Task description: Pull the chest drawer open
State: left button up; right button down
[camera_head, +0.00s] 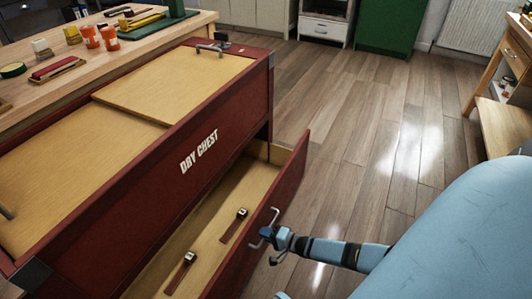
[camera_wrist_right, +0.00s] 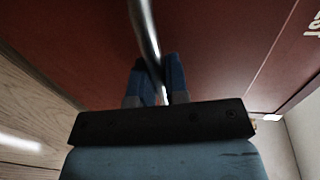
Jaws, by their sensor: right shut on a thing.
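The red dry chest (camera_head: 150,185) stands at the left in the head view, with its white "DRY CHEST" lettering facing me. Its drawer (camera_head: 290,178) is pulled out at the lower front. My right gripper (camera_head: 265,236) is at the drawer's front face, shut on the metal bar handle (camera_head: 274,214). In the right wrist view the handle (camera_wrist_right: 146,32) runs between the blue fingers (camera_wrist_right: 155,78). My left gripper is not in view.
A wooden workbench (camera_head: 95,68) with orange jars (camera_head: 89,37) and small blocks stands behind the chest. The wooden floor (camera_head: 350,110) to the right of the drawer is clear. A wooden table (camera_head: 505,125) stands at the right edge.

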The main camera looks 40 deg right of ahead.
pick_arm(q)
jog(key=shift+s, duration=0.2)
pick_arm(e)
jog(key=shift+s+d, duration=0.15)
jog(key=shift+s, duration=0.05)
jog(key=c, duration=1.1)
grip_release()
jog(key=shift+c, duration=0.2)
pick_arm(q)
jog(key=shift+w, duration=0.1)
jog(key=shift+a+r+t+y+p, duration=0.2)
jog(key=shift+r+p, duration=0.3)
jog(key=shift+p, duration=0.55)
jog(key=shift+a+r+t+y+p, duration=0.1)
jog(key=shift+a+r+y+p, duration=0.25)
jog(key=shift+p, duration=0.7)
pick_arm(e)
jog(key=v, duration=1.3)
jog(key=shift+s+d, duration=0.2)
jog(key=shift+s, duration=0.15)
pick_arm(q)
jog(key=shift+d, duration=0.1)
